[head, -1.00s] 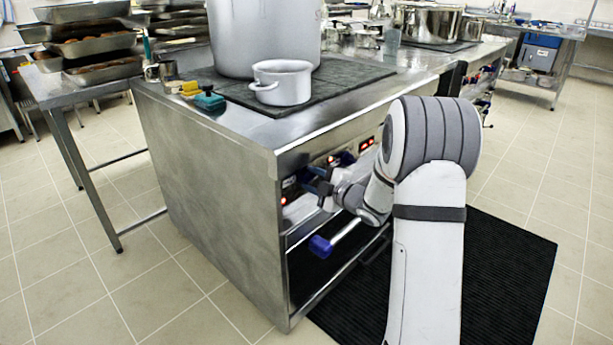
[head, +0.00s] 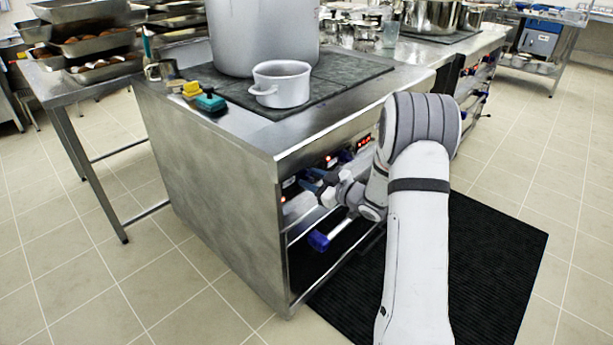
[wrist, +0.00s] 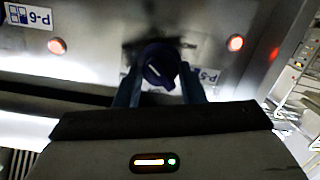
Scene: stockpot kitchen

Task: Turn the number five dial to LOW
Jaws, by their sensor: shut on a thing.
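The number five dial (wrist: 160,62) is a dark blue knob with a white pointer line on the steel front panel (wrist: 90,55), seen in the wrist view. The line slants in the picture. A P-5 label (wrist: 208,75) sits beside it, partly hidden by a finger. My gripper (wrist: 158,82) has a finger on each side of the dial and is shut on it. In the head view my gripper (head: 318,186) is against the cooker's front, and the dial is hidden there. I cannot see LOW markings.
A P-6 label (wrist: 28,15) and two lit red lamps (wrist: 56,46) (wrist: 236,43) are on the panel. A small pot (head: 282,84) and a stockpot (head: 262,35) stand on top. A black mat (head: 490,265) lies on the floor.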

